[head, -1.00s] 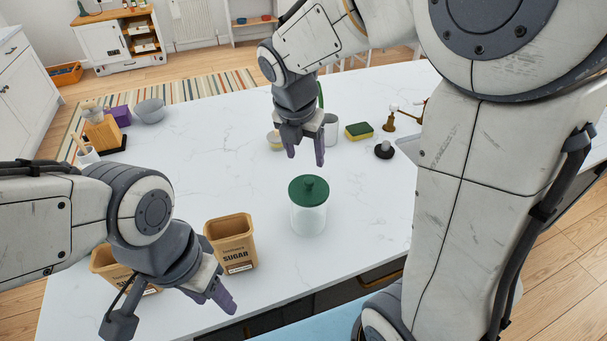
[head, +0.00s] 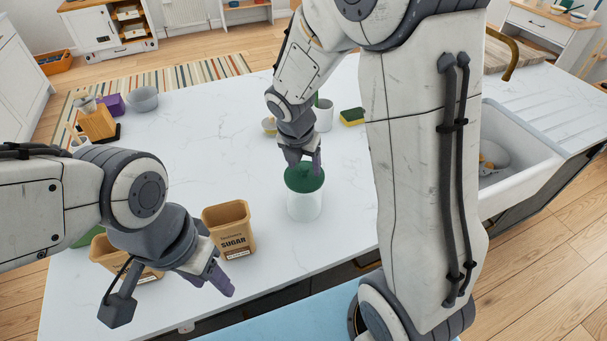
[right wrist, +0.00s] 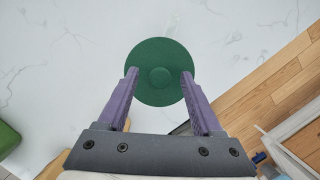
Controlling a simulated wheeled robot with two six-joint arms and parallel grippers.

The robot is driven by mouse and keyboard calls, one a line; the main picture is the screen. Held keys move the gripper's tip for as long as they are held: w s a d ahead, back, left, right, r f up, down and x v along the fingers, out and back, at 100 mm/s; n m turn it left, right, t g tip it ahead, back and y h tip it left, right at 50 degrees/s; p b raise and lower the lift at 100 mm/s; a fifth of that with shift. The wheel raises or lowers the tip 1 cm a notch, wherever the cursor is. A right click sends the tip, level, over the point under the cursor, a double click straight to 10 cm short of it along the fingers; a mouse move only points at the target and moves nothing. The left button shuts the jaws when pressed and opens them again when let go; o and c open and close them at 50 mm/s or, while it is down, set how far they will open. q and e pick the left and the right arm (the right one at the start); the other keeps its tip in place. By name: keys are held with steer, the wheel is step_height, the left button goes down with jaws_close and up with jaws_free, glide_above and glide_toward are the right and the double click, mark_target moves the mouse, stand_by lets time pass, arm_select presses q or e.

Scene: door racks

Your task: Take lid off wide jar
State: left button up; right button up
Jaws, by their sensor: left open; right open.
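The wide jar (head: 304,206) stands upright on the white countertop, with pale, clear-looking walls. Its round green lid (head: 306,182) sits on top. In the right wrist view the lid (right wrist: 160,52) shows from above with a round knob (right wrist: 160,75) in its middle. My right gripper (head: 303,164) is open just above the lid, and its purple fingers (right wrist: 160,72) are on either side of the knob, apart from it. My left gripper (head: 222,284) is open and empty, low at the front left beside the sugar canister.
An open tan sugar canister (head: 229,230) stands left of the jar, with another tan container (head: 110,256) partly behind my left arm. The sink (head: 510,170) is at right. The counter's middle left is clear.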

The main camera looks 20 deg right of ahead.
jaws_close()
steer(key=shift+r, duration=0.15)
